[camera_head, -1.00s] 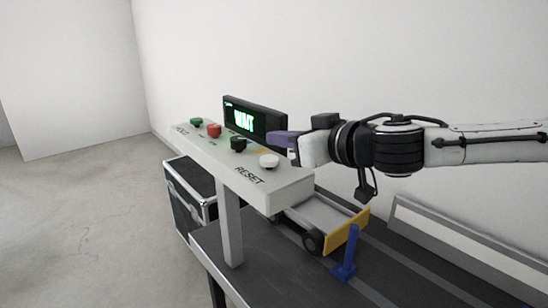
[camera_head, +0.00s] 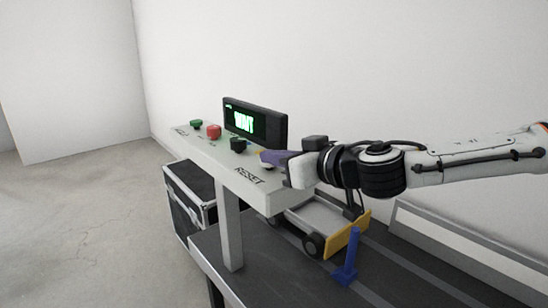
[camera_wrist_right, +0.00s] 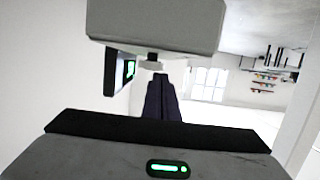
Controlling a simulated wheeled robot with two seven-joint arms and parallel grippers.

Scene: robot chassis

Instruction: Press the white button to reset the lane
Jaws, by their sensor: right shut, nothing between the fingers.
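The white button sits at the RESET end of the pale control panel (camera_head: 235,178). In the head view it is mostly hidden behind the fingers of my right gripper (camera_head: 268,157). The right gripper's purple fingers are shut and empty, with their tips at the button. In the right wrist view the white button (camera_wrist_right: 153,65) shows just past the fingertips (camera_wrist_right: 160,77); I cannot tell whether they touch it. A black display (camera_head: 255,122) behind the panel shows green letters that read WAIT. My left gripper is out of view.
A black button (camera_head: 238,144), a red button (camera_head: 213,131) and a green button (camera_head: 196,124) line the panel. Below it, a wheeled cart (camera_head: 318,218) with a yellow end plate stands on the dark table beside a blue post (camera_head: 346,262). A black case (camera_head: 190,195) stands at left.

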